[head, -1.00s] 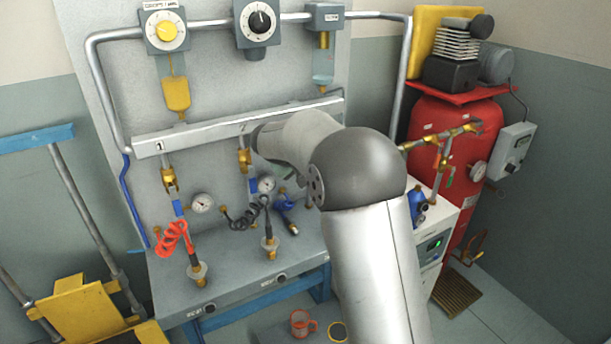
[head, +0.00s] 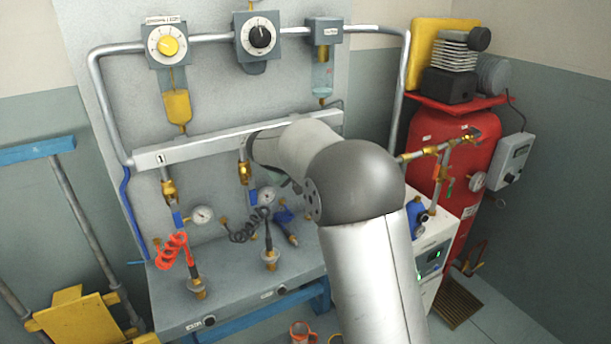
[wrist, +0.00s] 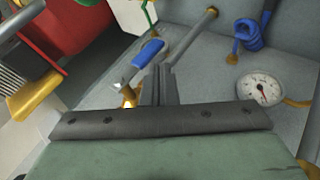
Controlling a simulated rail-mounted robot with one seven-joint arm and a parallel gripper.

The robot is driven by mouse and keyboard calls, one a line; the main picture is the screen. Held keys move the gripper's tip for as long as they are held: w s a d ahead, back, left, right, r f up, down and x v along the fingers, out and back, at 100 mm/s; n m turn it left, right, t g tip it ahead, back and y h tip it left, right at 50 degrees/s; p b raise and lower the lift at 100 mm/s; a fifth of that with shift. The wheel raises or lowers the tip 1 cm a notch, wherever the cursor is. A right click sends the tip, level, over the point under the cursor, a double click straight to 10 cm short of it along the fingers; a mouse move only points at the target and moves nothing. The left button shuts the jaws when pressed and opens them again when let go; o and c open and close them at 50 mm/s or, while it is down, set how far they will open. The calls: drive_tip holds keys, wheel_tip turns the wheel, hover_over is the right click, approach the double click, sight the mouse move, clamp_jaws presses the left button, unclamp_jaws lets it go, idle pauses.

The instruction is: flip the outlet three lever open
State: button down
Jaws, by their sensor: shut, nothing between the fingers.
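A blue-handled lever (wrist: 148,53) shows in the wrist view, just left of my fingertips. Its metal arm slants down-left to a brass valve body (wrist: 129,97), partly hidden by my gripper. I take it for the outlet three lever, though no number label is visible there. My gripper (wrist: 158,74) is shut and empty, its dark fingers close beside the blue handle; whether they touch I cannot tell. In the head view my arm hides the gripper and this outlet. The pale manifold bar (head: 200,145), marked 1 at its left end, runs behind my arm.
A pressure gauge (wrist: 258,90) and a blue coiled hose (wrist: 250,35) lie right of my fingers. The red tank (head: 445,155) and white cabinet (head: 432,240) stand right of my arm. A red coiled hose (head: 172,250) hangs at the left outlet.

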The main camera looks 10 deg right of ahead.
drive_tip(key=a+f+b+v, duration=0.1)
drive_tip(key=a+b+v, duration=0.1)
drive_tip(key=v, duration=1)
drive_tip(key=s+d+f+m+g+y+p, duration=0.1)
drive_tip(key=s+f, duration=0.3)
drive_tip(key=s, duration=0.8)
drive_tip(key=s+d+f+m+g+y+p, duration=0.1)
drive_tip(key=s+d+f+g+y+p, duration=0.1)
drive_tip(key=s, duration=1.1)
drive_tip(key=s+d+f+g+y+p, duration=0.2)
drive_tip(key=s+f, duration=0.3)
drive_tip(key=s, duration=0.8)
drive_tip(key=shift+d+f+m+g+y, duration=0.4)
drive_tip(key=shift+g+y, duration=0.2)
drive_tip(key=shift+y, duration=0.2)
drive_tip(key=shift+a, duration=0.1)
